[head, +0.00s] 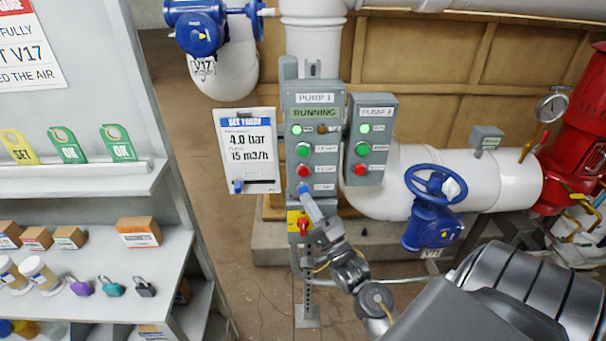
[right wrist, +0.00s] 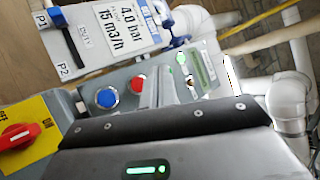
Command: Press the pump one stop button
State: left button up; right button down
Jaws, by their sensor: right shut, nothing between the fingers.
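The grey pump 1 panel (head: 315,98) stands upright in the middle of the head view, its display reading RUNNING. Its red stop button (head: 303,171) sits below a green button (head: 303,150); the red button also shows in the right wrist view (right wrist: 138,83). A blue button (right wrist: 107,97) is beside it there. My right gripper (head: 306,193) is shut and empty, its tip at the panel's lower part, just below the red button and over the blue button's place. I cannot tell whether it touches. My left gripper is not in view.
The pump 2 panel (head: 371,109) stands close on the right with its own red button (head: 360,170). A yellow plate with a red rotary switch (head: 303,226) is below the gripper. A blue valve wheel (head: 436,187) is at right.

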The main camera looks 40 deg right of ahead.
aim_at(300, 169)
jog(key=shift+w+d+b, duration=0.3)
jog(key=shift+w+d, duration=0.5)
jog(key=shift+w, duration=0.25)
jog(key=shift+w+d+b, duration=0.3)
jog(key=shift+w+d, duration=0.45)
jog(key=shift+w, duration=0.25)
jog(key=shift+w+d+b, duration=0.3)
jog(key=shift+w+d, duration=0.5)
jog(key=shift+w, duration=0.25)
jog(key=shift+w+d, duration=0.25)
jog(key=shift+w, duration=0.05)
jog(key=shift+w+d, duration=0.25)
jog(key=shift+w, duration=0.1)
dwell(0.5)
jog(key=shift+s, duration=0.1)
jog(key=shift+s+a+p, duration=0.5)
jog(key=shift+s, duration=0.15)
